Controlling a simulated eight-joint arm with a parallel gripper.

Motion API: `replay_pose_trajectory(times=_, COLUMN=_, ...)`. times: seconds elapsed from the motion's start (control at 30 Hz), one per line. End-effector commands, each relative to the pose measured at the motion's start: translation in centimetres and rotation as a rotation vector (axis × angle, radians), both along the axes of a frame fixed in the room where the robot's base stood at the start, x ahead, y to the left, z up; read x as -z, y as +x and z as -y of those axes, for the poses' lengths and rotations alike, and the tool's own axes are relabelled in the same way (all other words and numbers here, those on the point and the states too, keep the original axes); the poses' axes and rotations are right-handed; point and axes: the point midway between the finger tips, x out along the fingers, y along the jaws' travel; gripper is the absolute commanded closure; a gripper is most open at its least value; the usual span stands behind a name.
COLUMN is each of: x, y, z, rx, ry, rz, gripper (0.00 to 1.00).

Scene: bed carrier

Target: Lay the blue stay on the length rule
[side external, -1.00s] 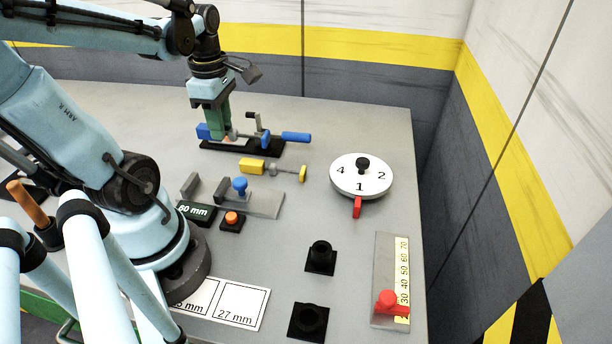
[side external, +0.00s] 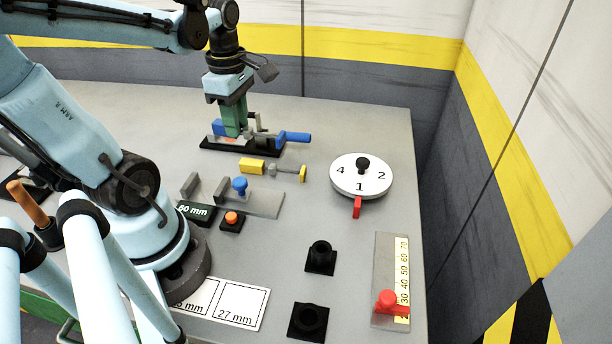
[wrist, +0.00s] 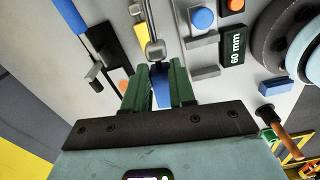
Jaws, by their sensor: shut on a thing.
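My gripper (side external: 236,130), with green fingers, is shut on the blue stay (side external: 218,128). In the wrist view, the stay's blue end (wrist: 160,84) sits between the fingers, with a metal ball joint and rod running away from it. In the side view the stay is over the black base (side external: 225,148) at the back of the table; the fingers hide much of it, and I cannot tell its clearance. A strip with a numbered scale (side external: 404,262) and red slider lies far right. A grey plate with stops and a blue knob (side external: 262,205) lies nearer, beside a display (side external: 194,212) reading 60 mm.
A blue handle (side external: 293,137) sticks out right of the black base. A yellow stay (side external: 253,166) lies just in front. A numbered white dial (side external: 361,176) stands to the right. Two black sockets (side external: 320,258) (side external: 308,320) are in front.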

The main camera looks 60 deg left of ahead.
Motion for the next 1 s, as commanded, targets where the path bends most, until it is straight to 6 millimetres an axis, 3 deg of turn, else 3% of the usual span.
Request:
replay_pose_trajectory(times=0.27, x=-0.3, y=6.8, z=6.0, rx=0.405, ry=0.000, rz=0.000, gripper=1.00)
replay_pose_trajectory(times=0.5, x=0.0, y=11.3, z=13.8, rx=0.767, ry=0.001, rz=0.000, gripper=1.00)
replay_pose_trajectory(times=0.8, x=1.0, y=13.5, z=25.3, rx=1.200, ry=0.001, rz=0.000, gripper=1.00)
replay_pose_trajectory(times=1.0, x=1.7, y=13.2, z=30.7, rx=1.389, ry=0.003, rz=0.000, gripper=1.00)
